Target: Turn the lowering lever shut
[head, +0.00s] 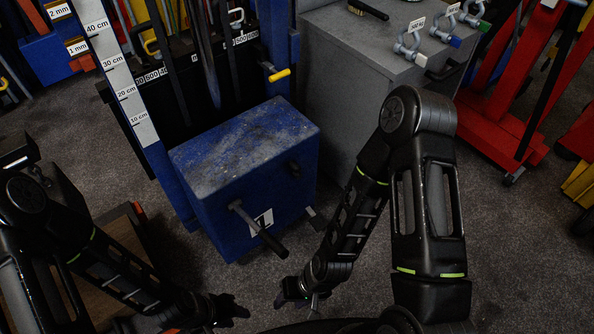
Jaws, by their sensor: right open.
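A blue box (245,160) with a worn grey top stands on the floor at the centre. A metal lever with a dark grip (258,228) sticks out of its front, sloping down to the right across a white label (264,219). A yellow-handled lever (279,75) sits on the blue post behind. I cannot tell which one is the lowering lever. My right gripper (294,298) is open and low, below the dark-gripped lever and apart from it. My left gripper (236,310) is at the bottom, left of the right one; its jaws are too dark to read.
A post with a centimetre scale (116,75) rises left of the box. A grey cabinet (345,65) holding several shackles (410,40) stands behind right. A red wheeled frame (500,120) is at far right. Carpeted floor (520,260) is clear at lower right.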

